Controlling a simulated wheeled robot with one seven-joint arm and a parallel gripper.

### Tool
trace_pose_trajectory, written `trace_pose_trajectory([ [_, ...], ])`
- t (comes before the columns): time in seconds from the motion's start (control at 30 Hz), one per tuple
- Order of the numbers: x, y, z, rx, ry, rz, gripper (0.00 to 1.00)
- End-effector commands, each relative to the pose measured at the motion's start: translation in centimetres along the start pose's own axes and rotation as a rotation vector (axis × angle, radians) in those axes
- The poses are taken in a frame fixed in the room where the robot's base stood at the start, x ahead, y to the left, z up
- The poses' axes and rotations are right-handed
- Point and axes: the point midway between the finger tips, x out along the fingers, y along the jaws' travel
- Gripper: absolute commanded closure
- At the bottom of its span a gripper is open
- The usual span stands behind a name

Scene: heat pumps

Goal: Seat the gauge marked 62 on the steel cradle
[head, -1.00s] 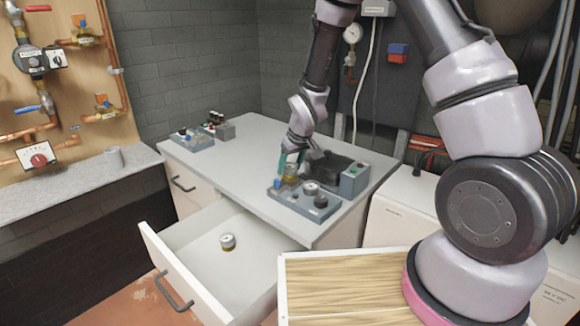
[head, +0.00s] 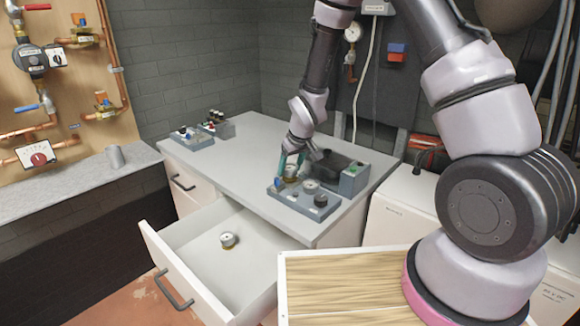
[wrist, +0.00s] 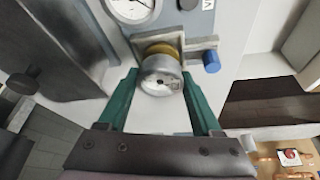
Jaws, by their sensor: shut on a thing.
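My gripper (wrist: 160,88) has its green fingers on either side of a round silver gauge with a brass base (wrist: 161,78) and is shut on it. The gauge's number is too small to read. Its brass part is up against the steel cradle (wrist: 203,46), a bracket with a blue knob; whether it is fully down in it I cannot tell. In the head view my gripper (head: 292,167) is at the left rear of the grey fixture block (head: 296,205) on the worktop, and the fingers partly hide the gauge.
A second gauge (head: 228,239) lies in the open drawer (head: 195,262). The fixture block also carries a white-faced dial (head: 310,186) and a dark knob (head: 320,200). A grey box (head: 354,180) stands behind right. Small devices (head: 192,138) sit at the far left. The worktop between is clear.

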Motion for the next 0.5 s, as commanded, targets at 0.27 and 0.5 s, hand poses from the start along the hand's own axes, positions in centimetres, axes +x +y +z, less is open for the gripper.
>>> trace_pose_trajectory([
  [0.27,0.39,0.00,0.12,0.000,0.001,0.000,1.00],
  [0.5,0.55,0.00,0.19,0.000,0.001,0.000,0.00],
])
